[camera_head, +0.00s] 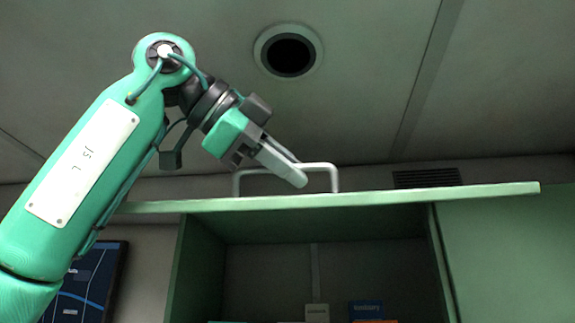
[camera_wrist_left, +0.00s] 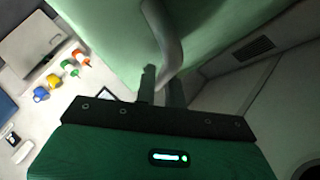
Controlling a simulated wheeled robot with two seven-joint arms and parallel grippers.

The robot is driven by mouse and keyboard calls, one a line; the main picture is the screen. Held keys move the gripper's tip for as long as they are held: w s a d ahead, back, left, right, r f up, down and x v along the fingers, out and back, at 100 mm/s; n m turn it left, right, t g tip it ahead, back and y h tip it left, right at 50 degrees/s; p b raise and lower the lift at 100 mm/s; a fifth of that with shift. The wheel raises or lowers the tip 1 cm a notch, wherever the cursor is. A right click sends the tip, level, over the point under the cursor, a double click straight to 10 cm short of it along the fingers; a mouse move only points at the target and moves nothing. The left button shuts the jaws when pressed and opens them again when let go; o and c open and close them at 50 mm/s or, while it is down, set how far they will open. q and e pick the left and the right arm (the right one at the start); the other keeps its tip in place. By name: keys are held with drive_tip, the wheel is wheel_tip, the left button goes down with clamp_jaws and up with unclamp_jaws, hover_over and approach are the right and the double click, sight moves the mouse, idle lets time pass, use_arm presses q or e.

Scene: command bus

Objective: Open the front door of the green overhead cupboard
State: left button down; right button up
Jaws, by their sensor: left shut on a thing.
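The green overhead cupboard (camera_head: 198,265) stands open in the head view, its dark interior showing. Its front door (camera_head: 430,194) is swung up and seen nearly edge-on, about level above the opening. The grey bar handle (camera_head: 334,178) stands up from the door's outer face. My left gripper (camera_head: 297,174) is at this handle, its fingers shut on the bar. In the left wrist view the handle (camera_wrist_left: 168,42) runs down between the fingers, beside the green door face (camera_wrist_left: 110,35). My right gripper is not in view.
Boxes, one white (camera_head: 317,312) and one blue (camera_head: 366,310), sit low inside the cupboard. The ceiling with a round vent (camera_head: 289,52) is close above my arm. A dark wall screen (camera_head: 95,285) is at lower left. Colourful small items (camera_wrist_left: 62,75) lie below on a white surface.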

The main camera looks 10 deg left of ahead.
use_arm(q)
drive_tip(key=shift+r, duration=0.1)
drive_tip(key=c, duration=1.5)
unclamp_jaws()
drive_tip(key=shift+w, duration=0.25)
drive_tip(key=shift+s+a+b, duration=0.3)
drive_tip(key=shift+s+a, duration=0.05)
drive_tip(key=shift+a, duration=0.05)
drive_tip(key=b+v, duration=0.2)
drive_tip(key=v, duration=1.1)
drive_tip(key=shift+b, duration=0.3)
drive_tip(key=shift+d+r, duration=0.1)
